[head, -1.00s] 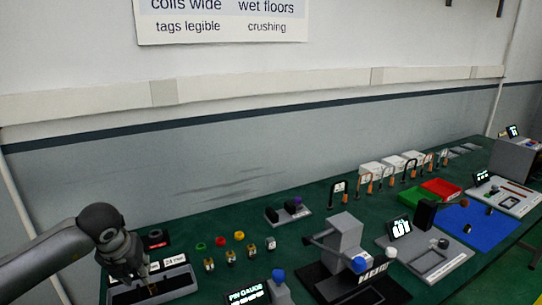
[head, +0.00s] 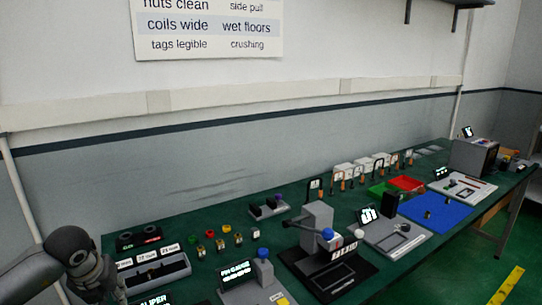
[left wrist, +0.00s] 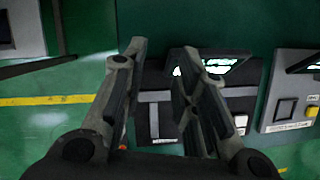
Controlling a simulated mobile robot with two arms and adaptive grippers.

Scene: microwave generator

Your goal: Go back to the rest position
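My left arm comes in at the lower left of the head view, with the left gripper (head: 112,292) at the bottom edge, beside the front left of the green bench (head: 180,220). In the left wrist view the two fingers of the left gripper (left wrist: 160,55) stand apart with nothing between them. Below them are the bench edge, a device with a lit display (left wrist: 222,65) and the green floor. My right gripper is in neither view.
A grey press (head: 318,240), a blue mat (head: 435,212) and red and green bins (head: 406,183) lie farther right. The floor (left wrist: 50,130) has a yellow line.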

